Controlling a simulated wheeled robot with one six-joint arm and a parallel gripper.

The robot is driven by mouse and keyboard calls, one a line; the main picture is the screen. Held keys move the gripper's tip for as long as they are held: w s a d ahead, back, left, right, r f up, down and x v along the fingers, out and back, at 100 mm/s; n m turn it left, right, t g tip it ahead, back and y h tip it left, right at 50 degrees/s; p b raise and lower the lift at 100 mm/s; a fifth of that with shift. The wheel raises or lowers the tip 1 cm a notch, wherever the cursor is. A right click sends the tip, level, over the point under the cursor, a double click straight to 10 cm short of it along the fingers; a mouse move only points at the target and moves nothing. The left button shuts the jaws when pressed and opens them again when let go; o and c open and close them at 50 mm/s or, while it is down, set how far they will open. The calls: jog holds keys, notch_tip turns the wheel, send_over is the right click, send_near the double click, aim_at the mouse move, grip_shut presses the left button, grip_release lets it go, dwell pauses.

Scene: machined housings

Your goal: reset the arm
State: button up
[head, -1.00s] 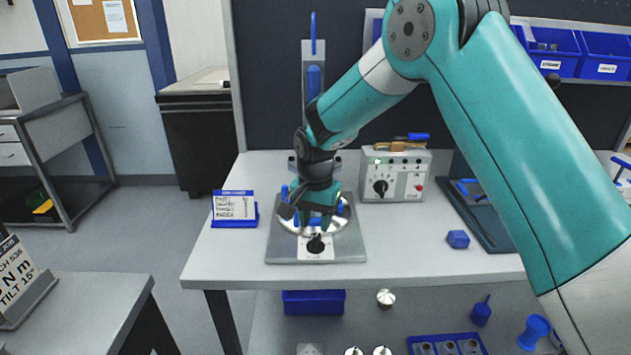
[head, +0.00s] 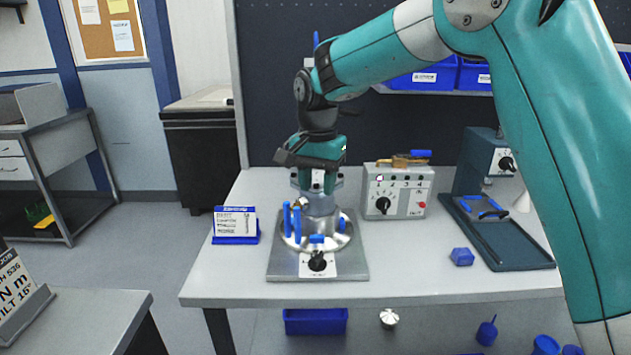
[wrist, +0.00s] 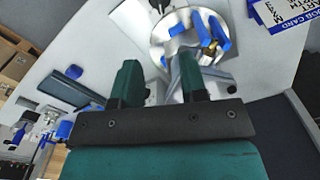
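My arm is bent over the workbench, and my gripper (head: 319,188) points down above the round metal fixture plate (head: 333,241). In the wrist view my gripper's two dark green fingers (wrist: 160,78) stand apart, with no held part visible between them. A grey metal housing (head: 319,206) stands on the fixture, just below the fingers in the head view; I cannot tell the exact gap. Blue upright clamps (head: 292,222) stand at the left of the plate. The disc with blue parts also shows in the wrist view (wrist: 165,38), beyond the fingertips.
A grey control box (head: 397,192) with a black knob stands right of the fixture. A blue card holder (head: 235,226) stands left. A blue hexagonal part (head: 462,257) and a dark tray (head: 510,248) lie to the right. A tall dark panel (head: 270,100) stands behind the bench.

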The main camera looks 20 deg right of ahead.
jog(key=shift+s, duration=0.1)
jog(key=s+a+r+n+y, duration=0.1)
jog(key=s+n, duration=0.6)
jog(key=s, duration=0.8)
jog(key=s+a+n+y, duration=0.3)
jog(key=s+n, duration=0.5)
jog(key=s, duration=0.8)
jog(key=shift+a+r, duration=0.3)
jog(key=shift+r, duration=0.05)
